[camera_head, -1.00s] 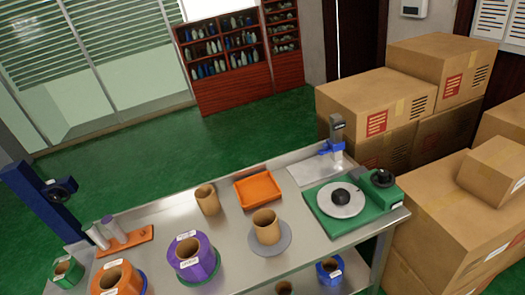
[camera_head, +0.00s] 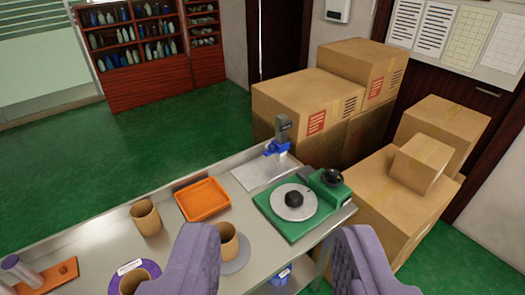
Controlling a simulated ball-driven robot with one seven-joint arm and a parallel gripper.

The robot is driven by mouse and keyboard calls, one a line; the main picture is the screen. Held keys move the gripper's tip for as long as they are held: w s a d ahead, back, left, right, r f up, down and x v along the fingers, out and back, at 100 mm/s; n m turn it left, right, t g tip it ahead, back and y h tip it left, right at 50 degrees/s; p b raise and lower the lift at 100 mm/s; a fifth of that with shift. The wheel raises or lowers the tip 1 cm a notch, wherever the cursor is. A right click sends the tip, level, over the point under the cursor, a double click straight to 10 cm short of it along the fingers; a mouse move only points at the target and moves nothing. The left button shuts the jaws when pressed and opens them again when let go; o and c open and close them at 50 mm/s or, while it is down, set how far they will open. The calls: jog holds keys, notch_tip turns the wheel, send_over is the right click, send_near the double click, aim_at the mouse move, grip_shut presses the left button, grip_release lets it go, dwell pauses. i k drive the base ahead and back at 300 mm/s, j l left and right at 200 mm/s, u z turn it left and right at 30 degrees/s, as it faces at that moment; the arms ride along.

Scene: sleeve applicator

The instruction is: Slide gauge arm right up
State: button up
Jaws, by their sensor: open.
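The height gauge (camera_head: 283,128) stands upright at the back right of the metal table, on a flat pale plate (camera_head: 262,172). Its blue gauge arm (camera_head: 276,148) sits on the lower part of the grey post, a short way above the plate. My gripper (camera_head: 272,262) shows as two purple fingers at the bottom of the view. The fingers are wide apart with nothing between them. The gripper is in front of the gauge and well apart from it. The left finger partly covers a cardboard tube.
A green turntable unit (camera_head: 297,229) with a silver disc and black knobs stands right of the gauge. An orange tray (camera_head: 203,199) lies to its left, near cardboard tubes (camera_head: 146,218). Stacked boxes (camera_head: 303,107) stand close behind the table. Green floor is open at left.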

aim_at(271, 149)
jog(key=i+l, duration=0.35)
jog(key=i, duration=0.2)
jog(key=i+l, duration=0.35)
jog(key=i, duration=0.25)
jog(key=i+l, duration=0.35)
jog(key=i, duration=0.2)
jog(key=i+l, duration=0.35)
jog(key=i, duration=0.2)
